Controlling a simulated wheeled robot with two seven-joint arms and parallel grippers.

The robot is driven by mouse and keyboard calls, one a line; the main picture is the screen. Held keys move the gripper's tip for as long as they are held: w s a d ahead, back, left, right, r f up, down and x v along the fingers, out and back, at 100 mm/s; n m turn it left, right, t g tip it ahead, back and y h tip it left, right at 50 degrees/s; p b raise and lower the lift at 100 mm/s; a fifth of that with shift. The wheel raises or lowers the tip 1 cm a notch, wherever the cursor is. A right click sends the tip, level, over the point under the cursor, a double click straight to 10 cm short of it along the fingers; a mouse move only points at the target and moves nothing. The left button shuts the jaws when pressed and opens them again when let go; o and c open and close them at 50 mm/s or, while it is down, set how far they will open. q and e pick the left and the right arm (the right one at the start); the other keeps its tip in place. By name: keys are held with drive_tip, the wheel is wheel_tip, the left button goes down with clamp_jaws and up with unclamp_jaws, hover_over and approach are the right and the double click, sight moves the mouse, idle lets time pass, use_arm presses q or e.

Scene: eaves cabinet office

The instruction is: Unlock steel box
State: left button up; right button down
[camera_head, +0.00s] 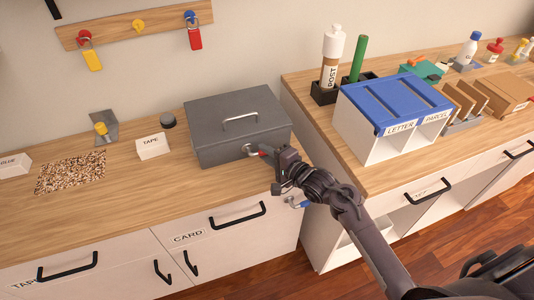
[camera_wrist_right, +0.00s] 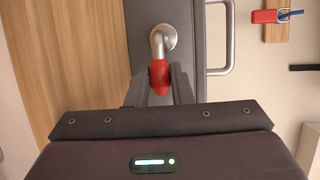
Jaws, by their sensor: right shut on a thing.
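The grey steel box (camera_head: 240,122) stands shut on the wooden counter, with a silver carry handle (camera_head: 240,118) on its lid. A bent silver lever with a round base (camera_wrist_right: 165,40) and a red tip (camera_wrist_right: 159,77) sits on the box's front. My right gripper (camera_head: 268,152) reaches in from the lower right and is shut on the red tip; the wrist view shows its fingers (camera_wrist_right: 159,88) on both sides of it. The lever's base is partly visible beside the gripper in the head view. My left gripper is in neither view.
A rack (camera_head: 135,22) holds red and yellow padlocks. A blue-lidded sorter (camera_head: 395,102) stands on the right counter. Drawer handles project below.

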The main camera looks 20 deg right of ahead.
drive_tip(key=shift+r+p, duration=0.3)
drive_tip(key=shift+p, duration=0.4)
drive_tip(key=n+h+p, duration=0.1)
drive_tip(key=p, duration=0.1)
drive_tip(key=r+n+g+h+p, duration=0.1)
drive_tip(key=p, duration=0.2)
drive_tip(key=a+r+n+p, duration=0.1)
drive_tip(key=n+p, duration=0.1)
drive_tip(key=shift+r+h, duration=0.1)
drive_tip(key=shift+h, duration=0.3)
drive_tip(key=shift+a+r+n+g+h+p, duration=0.25)
drive_tip(key=shift+n+h+p, duration=0.25)
drive_tip(key=shift+n+p, duration=0.3)
drive_tip(key=shift+a+r+n+h+p, duration=0.2)
drive_tip(key=shift+n+h+p, duration=0.3)
drive_tip(key=shift+p, duration=0.15)
drive_tip(key=shift+a+r+n+h+p, duration=0.2)
drive_tip(key=shift+a+n+h+p, duration=0.45)
drive_tip(key=shift+n, duration=0.25)
drive_tip(key=shift+a+r+n+h, duration=0.1)
drive_tip(key=shift+a+n+h, duration=0.2)
drive_tip(key=shift+n+h, duration=0.45)
drive_tip(key=shift+s+a+n+h+p, duration=0.1)
drive_tip(key=shift+a+n+h+p, duration=0.2)
drive_tip(key=shift+a+n+h, duration=0.5)
drive_tip(key=shift+d+n, duration=0.2)
drive_tip(key=shift+n, duration=0.15)
